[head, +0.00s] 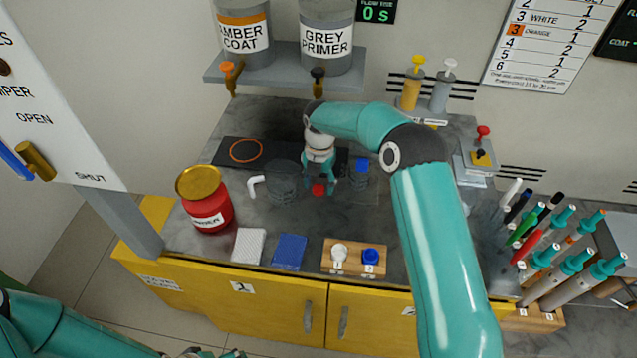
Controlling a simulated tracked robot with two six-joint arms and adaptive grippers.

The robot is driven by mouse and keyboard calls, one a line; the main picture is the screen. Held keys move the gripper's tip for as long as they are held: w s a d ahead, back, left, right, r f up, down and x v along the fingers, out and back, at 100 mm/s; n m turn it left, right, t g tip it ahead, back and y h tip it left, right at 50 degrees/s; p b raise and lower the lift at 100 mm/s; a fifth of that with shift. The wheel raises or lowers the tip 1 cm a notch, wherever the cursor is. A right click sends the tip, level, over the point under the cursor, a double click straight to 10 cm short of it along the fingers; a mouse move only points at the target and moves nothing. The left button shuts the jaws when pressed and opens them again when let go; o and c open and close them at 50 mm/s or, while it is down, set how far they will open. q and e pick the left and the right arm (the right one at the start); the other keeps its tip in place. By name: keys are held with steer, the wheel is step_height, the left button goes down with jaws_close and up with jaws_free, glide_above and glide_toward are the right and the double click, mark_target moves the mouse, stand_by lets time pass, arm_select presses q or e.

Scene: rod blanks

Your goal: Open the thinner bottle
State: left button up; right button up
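A red bottle (208,215) with a wide gold lid (199,182) stands upright at the left of the grey worktop. Its white label is small but seems to read as thinner, and the lid sits on it. My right gripper (320,186) points down at the middle of the worktop, well right of the red bottle. A small red piece (319,189) shows between its fingers; I cannot tell whether they grip it. My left gripper (210,353) is only partly in view at the bottom edge, in front of the cabinet, and its fingers are unclear.
A clear beaker (282,183) and a blue-capped vial (361,170) flank the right gripper. A white pad (248,246), a blue pad (290,251) and a wooden block (354,258) lie along the front edge. Paint tanks (327,40) hang above. Several pens and tools stand at the right.

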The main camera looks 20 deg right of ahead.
mark_target(320, 187)
steer(key=shift+r, duration=0.1)
step_height(320, 187, up, 12)
steer(key=shift+b, duration=0.35)
